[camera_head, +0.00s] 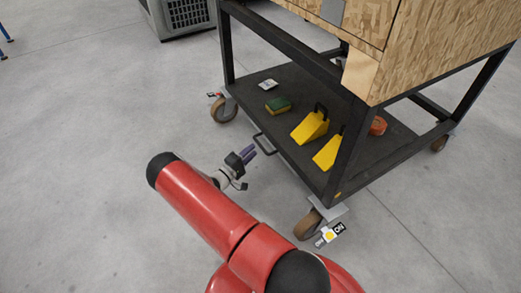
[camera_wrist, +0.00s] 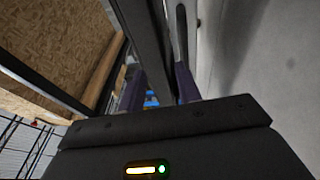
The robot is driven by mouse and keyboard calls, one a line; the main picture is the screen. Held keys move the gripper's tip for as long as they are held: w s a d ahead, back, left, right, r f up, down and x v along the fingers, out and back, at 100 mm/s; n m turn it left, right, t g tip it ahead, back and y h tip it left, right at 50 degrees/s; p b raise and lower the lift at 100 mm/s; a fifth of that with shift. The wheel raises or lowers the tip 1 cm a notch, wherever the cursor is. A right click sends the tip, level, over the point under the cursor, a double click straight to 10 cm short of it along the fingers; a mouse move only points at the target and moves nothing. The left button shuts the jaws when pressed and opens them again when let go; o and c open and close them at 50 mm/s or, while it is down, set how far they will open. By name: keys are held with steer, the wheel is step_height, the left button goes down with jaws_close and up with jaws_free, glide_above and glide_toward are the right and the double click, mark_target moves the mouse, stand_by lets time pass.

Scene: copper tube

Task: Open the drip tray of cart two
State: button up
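The cart (camera_head: 327,67) has a dark frame, with a flat dark tray (camera_head: 290,138) low down between its legs. A thin black pull handle (camera_head: 263,144) sticks out from the tray's left edge. The tray appears closed, flush with the frame. My gripper (camera_head: 249,152), with purple fingers, is low beside the handle, just left of it and near its height. In the wrist view my fingers (camera_wrist: 158,88) stand apart, with a dark frame bar and a rounded dark bar (camera_wrist: 182,35), likely the handle, just ahead. Whether a finger touches the handle I cannot tell.
Two yellow wheel chocks (camera_head: 311,127) (camera_head: 328,152), a green-yellow sponge (camera_head: 278,106), a white packet (camera_head: 268,85) and an orange roll (camera_head: 378,126) lie on the tray. Brown casters (camera_head: 308,225) (camera_head: 224,109) stand at its corners. A grey crate (camera_head: 185,16) is behind. Floor on the left is clear.

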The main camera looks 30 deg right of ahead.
mark_target(260, 145)
steer(key=w+d+f, duration=0.1)
steer(key=d, duration=0.1)
steer(key=w+d+n+t, duration=0.1)
steer(key=d, duration=0.1)
steer(key=d+f+t+b, duration=0.1)
steer(key=d, duration=0.2)
steer(key=shift+w+f+n, duration=0.35)
steer(key=shift+w+n, duration=0.05)
jaws_close()
